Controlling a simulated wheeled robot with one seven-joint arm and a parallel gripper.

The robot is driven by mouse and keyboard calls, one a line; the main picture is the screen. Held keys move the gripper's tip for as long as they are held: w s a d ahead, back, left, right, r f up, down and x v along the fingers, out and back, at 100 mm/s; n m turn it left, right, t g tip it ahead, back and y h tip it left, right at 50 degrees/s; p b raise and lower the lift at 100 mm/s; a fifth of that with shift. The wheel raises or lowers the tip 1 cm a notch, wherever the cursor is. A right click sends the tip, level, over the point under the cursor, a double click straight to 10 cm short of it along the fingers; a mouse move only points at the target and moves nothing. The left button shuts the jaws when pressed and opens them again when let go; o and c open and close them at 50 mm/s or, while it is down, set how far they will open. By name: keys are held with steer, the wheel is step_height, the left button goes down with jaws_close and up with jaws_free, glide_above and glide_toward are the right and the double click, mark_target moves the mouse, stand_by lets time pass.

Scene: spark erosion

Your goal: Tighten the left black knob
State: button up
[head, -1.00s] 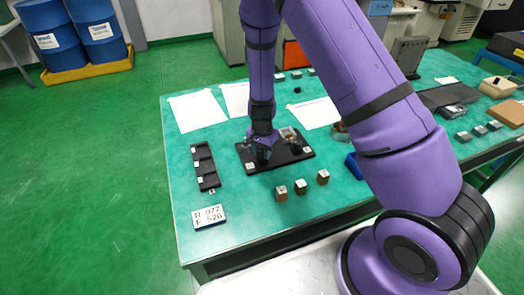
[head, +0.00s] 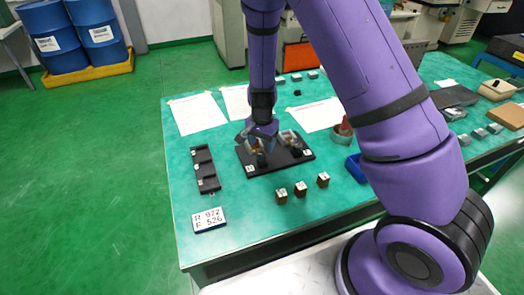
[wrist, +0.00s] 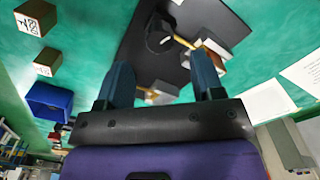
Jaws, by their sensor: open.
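A black base plate (head: 258,168) lies on the green table and carries two small fixtures with black knobs. My gripper (head: 259,149) is over the plate's left part, pointing down. The left black knob (head: 261,160) shows partly below the fingers. The right black knob (head: 297,151) stands clear of them. In the wrist view my gripper's fingers (wrist: 163,80) are spread and empty.
Several small dark blocks (head: 300,189) stand in front of the plate. A black slotted tray (head: 205,170) and a number sign (head: 209,219) lie to the left. White sheets (head: 200,113) lie behind. A blue bin (head: 356,167) is to the right, partly behind my arm.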

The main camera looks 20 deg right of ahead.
steer(key=shift+r, duration=2.75)
step_height(320, 180, up, 13)
steer(key=n+t+y, duration=0.1)
steer(key=n, duration=0.1)
glide_above(262, 154)
steer(key=s, duration=0.4)
steer(key=s+d+r+n+t, duration=0.1)
steer(key=s+d+r+n, duration=0.2)
steer(key=s+r, duration=0.6)
steer(key=s+d+r+n+t, duration=0.1)
steer(key=s+d+r+n, duration=0.1)
steer(key=s+r, duration=0.3)
steer(key=s+d+r+n+t+h, duration=0.1)
steer(key=s+d+r+n+t, duration=0.1)
steer(key=s+r, duration=0.4)
steer(key=s, duration=0.5)
steer(key=shift+s+r+n, duration=0.2)
steer(key=shift+r+n, duration=0.05)
steer(key=shift+n, duration=0.05)
steer(key=shift+w, duration=0.15)
